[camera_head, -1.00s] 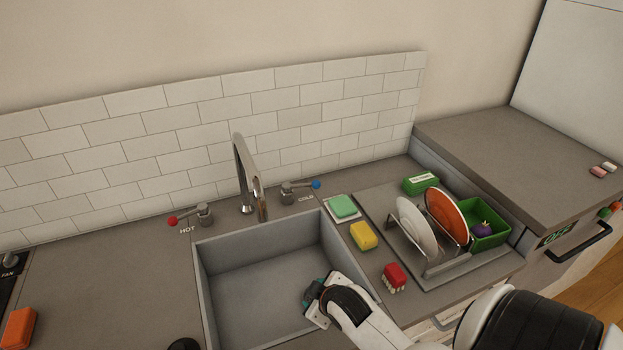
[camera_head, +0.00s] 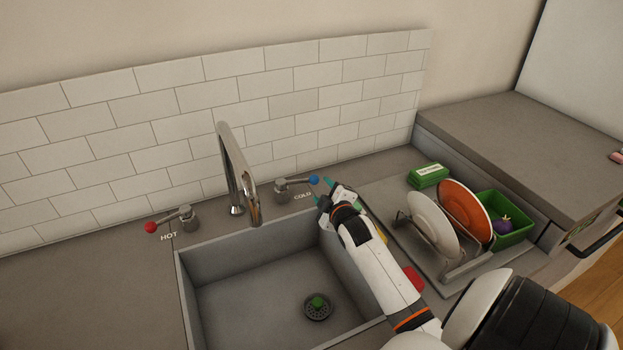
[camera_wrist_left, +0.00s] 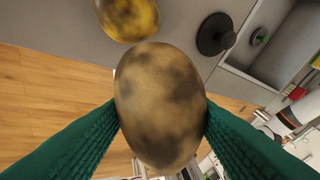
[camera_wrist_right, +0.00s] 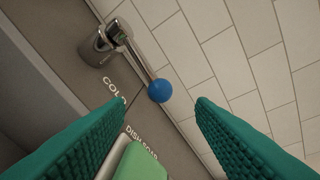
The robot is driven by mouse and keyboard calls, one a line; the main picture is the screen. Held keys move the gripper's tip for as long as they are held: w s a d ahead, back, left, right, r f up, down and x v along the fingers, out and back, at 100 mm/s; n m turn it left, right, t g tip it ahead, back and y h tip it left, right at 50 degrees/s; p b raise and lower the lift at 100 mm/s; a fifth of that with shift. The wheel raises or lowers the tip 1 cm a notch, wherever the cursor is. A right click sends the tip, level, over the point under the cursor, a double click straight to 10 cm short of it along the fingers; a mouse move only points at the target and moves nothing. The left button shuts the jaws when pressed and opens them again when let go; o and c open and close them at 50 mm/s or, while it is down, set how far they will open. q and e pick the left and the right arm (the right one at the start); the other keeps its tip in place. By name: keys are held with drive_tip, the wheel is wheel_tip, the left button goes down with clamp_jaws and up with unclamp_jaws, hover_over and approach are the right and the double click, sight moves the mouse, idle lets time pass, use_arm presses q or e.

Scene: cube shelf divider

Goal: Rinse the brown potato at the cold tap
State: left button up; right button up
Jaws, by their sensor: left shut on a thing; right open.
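The brown potato (camera_wrist_left: 160,105), with dark patches, is between the green fingers of my left gripper (camera_wrist_left: 160,125), which is shut on it. The left gripper is out of the head view. The cold tap's lever with a blue ball (camera_head: 314,180) stands right of the spout (camera_head: 240,170), beside the word COLD. My right gripper (camera_head: 328,194) is open and empty close to the blue ball. In the right wrist view the ball (camera_wrist_right: 160,90) lies just beyond the space between the fingertips (camera_wrist_right: 200,100). The sink (camera_head: 250,270) is below the spout, with a green thing in its drain (camera_head: 317,305).
The hot lever with a red ball (camera_head: 151,227) is left of the spout. A dish rack with plates (camera_head: 433,225) and a green bin (camera_head: 515,235) stand at the right. A yellow mottled object (camera_wrist_left: 128,18) and a black stopper-like thing (camera_wrist_left: 215,35) lie on the counter by my left gripper.

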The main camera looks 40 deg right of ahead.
sight(299, 181)
drive_tip(key=x, duration=1)
drive_tip(key=shift+w, duration=0.15)
clamp_jaws()
